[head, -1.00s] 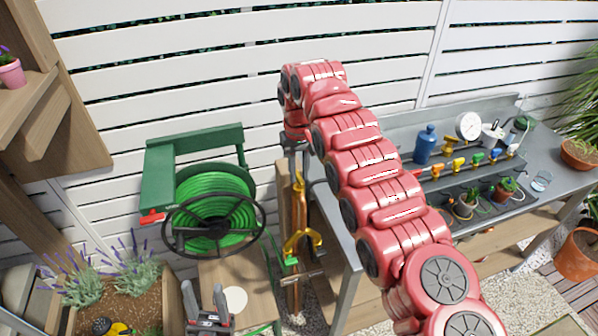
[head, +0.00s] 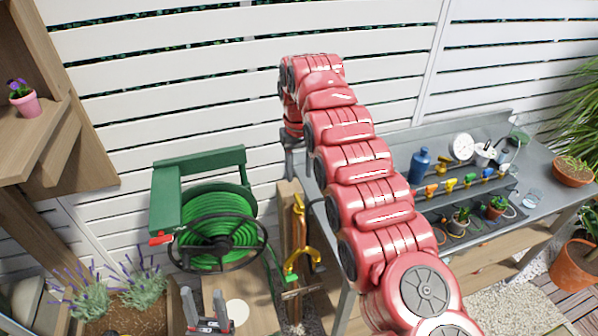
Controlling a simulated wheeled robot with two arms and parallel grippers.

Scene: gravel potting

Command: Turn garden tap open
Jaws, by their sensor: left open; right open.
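The brass garden tap (head: 302,260) with its yellow handle is on a wooden post (head: 285,215) at the lower middle, beside a copper-coloured upright pipe (head: 299,215). A green hose connector is at its lower left. My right gripper (head: 291,165), at the end of the red arm, points down above the top of the post. It is open and apart from the tap handle; its fingertips are small and hard to make out. My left gripper (head: 207,308) is open and empty at the bottom, left of the tap and below the hose reel.
A green hose reel (head: 215,225) stands left of the tap. A grey bench (head: 545,180) at right holds a blue bottle (head: 419,166), a gauge and several small taps. A lavender planter (head: 150,315) is at lower left. A white slatted fence (head: 200,90) closes the back.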

